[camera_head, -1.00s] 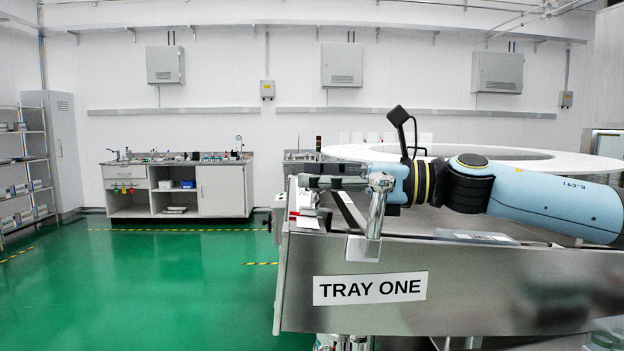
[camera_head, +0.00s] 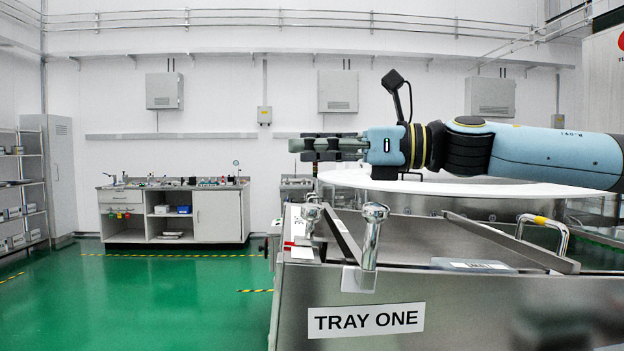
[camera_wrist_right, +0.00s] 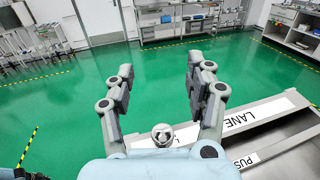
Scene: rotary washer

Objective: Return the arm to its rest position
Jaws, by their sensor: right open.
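My right arm, light blue with black joints, comes in from the right in the head view. My right gripper (camera_head: 318,146) points left, above the machine labelled TRAY ONE (camera_head: 366,319). In the right wrist view the gripper (camera_wrist_right: 157,80) has its two fingers well apart, with nothing between the tips but green floor beyond. A round metal knob (camera_wrist_right: 162,134) shows below, between the finger bases. In the head view a metal handle with a round knob (camera_head: 375,212) stands at the machine's front edge, below and apart from the gripper. My left gripper is not in view.
A white ring-shaped top (camera_head: 450,188) lies behind and below my right arm. A curved metal handle (camera_head: 545,225) is at the right. A bench (camera_head: 218,212) stands at the back wall and a shelf rack (camera_head: 30,190) at far left. Green floor is open at left.

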